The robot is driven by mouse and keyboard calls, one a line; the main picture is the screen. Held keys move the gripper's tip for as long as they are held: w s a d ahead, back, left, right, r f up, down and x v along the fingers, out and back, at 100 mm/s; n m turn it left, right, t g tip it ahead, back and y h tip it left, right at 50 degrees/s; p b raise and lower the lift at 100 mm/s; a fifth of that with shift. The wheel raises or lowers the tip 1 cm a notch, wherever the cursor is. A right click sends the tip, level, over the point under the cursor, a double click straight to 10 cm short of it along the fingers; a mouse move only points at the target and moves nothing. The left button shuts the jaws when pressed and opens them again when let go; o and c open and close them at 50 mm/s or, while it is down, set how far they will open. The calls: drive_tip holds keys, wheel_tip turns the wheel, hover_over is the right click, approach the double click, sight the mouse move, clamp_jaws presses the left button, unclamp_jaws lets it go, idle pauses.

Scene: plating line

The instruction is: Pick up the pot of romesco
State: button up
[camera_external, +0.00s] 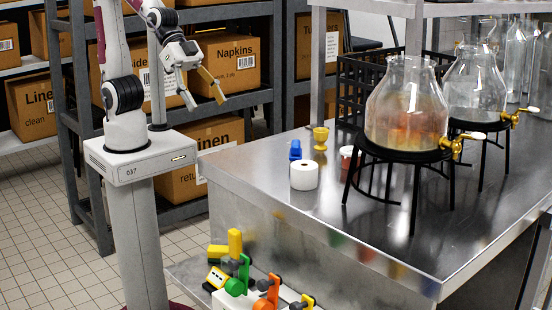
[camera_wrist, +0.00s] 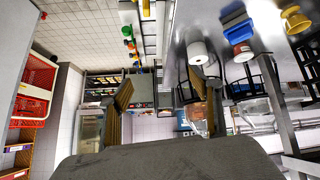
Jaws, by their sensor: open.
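A small pot with a reddish body and pale rim (camera_external: 347,158), which looks like the romesco, stands on the steel counter (camera_external: 245,178). The dispenser stand partly hides it in the external view. In the wrist view it appears as a small red and white pot (camera_wrist: 243,52) at the upper right, between a white roll and a yellow cup. My gripper (camera_external: 206,98) is open and empty, held in the air left of the counter, well apart from the pot. Its two fingers (camera_wrist: 163,97) also show in the wrist view with nothing between them.
Near the pot stand a white paper roll (camera_external: 304,176), a blue object (camera_external: 295,150) and a yellow cup (camera_external: 320,138). Glass dispensers (camera_external: 407,105) on black stands fill the right side. Box shelves (camera_external: 66,120) stand behind my arm. The counter's front area is clear.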

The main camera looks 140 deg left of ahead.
drive_tip(key=w+a+f+n+t+y, duration=0.1)
drive_tip(key=w+a+f+n, duration=0.1)
drive_tip(key=w+a, duration=0.55)
drive_tip(key=n+y, duration=0.4)
drive_tip(key=y, duration=0.3)
approach(346, 150)
drive_tip(key=shift+w+a+f+t, duration=0.15)
drive_tip(key=shift+w+a+t, duration=0.2)
drive_tip(key=shift+a, duration=0.3)
drive_tip(key=shift+w, duration=0.1)
drive_tip(key=shift+x, duration=1.3)
drive_tip(key=shift+a+f, duration=0.1)
drive_tip(key=shift+f+x, duration=0.15)
drive_tip(key=shift+x, duration=1.1)
drive_tip(key=shift+f+x, duration=0.15)
drive_tip(key=shift+x, duration=1.05)
drive_tip(key=c, duration=1.2)
